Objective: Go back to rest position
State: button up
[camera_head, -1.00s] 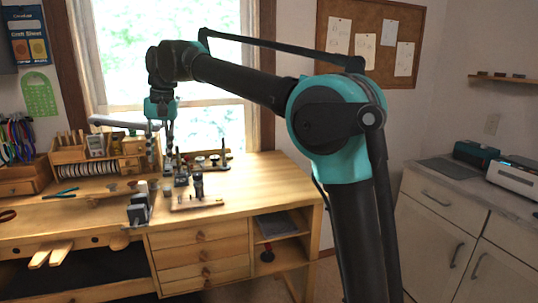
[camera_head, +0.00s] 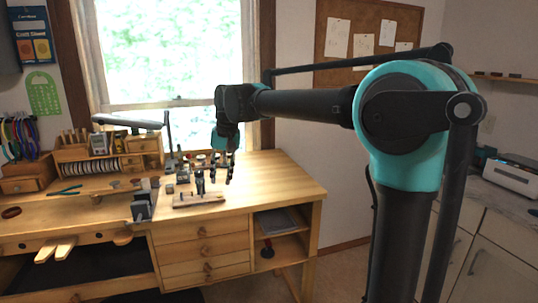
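My gripper (camera_head: 224,168) hangs at the end of my dark and teal arm, fingers pointing down, above the rear part of the wooden workbench (camera_head: 280,185). Its two dark fingers look spread apart, with nothing seen between them. A small stand with a dark upright part (camera_head: 199,200) is on the bench just left of and in front of the gripper. Small tools behind the gripper are partly hidden.
A wooden organizer (camera_head: 105,160) with a lamp (camera_head: 127,122) above it stands at the back left. A dark grey block (camera_head: 141,207) sits near the front edge. The bench's right part is clear. Cabinets (camera_head: 495,255) with a white device (camera_head: 511,176) stand at right.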

jog(key=s+d+f+t, duration=0.1)
jog(key=s+d+f, duration=0.2)
jog(key=d+f, duration=0.5)
jog(key=s+d+f+m+t+h, duration=0.1)
jog(key=s+d+f, duration=0.3)
jog(key=d, duration=0.6)
jog(key=s+d+f+t, duration=0.1)
jog(key=s+d+f, duration=0.2)
jog(key=d+f, duration=0.6)
jog(key=s+d+f+h, duration=0.1)
jog(key=s+d+f, duration=0.5)
jog(key=s+d, duration=0.1)
jog(key=shift+s+m, duration=0.3)
jog(key=shift+s, duration=0.45)
